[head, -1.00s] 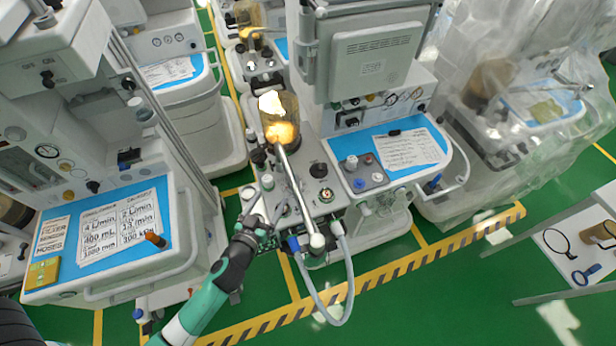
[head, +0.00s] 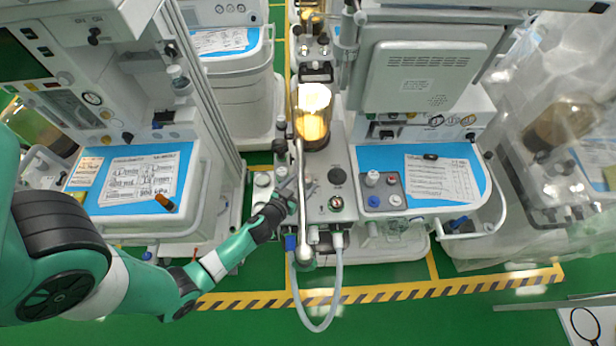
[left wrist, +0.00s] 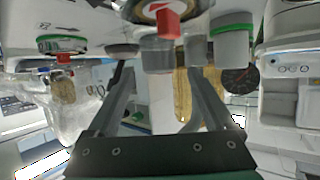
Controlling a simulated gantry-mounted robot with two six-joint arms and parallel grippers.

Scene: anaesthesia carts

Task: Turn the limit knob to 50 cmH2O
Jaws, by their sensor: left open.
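A small round dial with red and green marks (head: 335,203) sits on the front of the grey machine top (head: 342,160); its scale is too small to read. In the left wrist view, a round part with a red pointer (left wrist: 168,22) is cut off by the top edge, and a green-ringed part with a red piece (left wrist: 62,46) is at the left. I cannot tell which is the limit knob. My left gripper (head: 296,188) is beside the slanted metal tube, left of the dial. Its open fingers (left wrist: 158,80) show nothing held. My right gripper is not in view.
A metal tube (head: 300,190) and an amber canister (head: 313,125) rise from the machine top. A grey hose (head: 337,290) loops at its front. Carts with blue tops (head: 445,200) stand on both sides. Green floor (head: 380,320) is clear in front.

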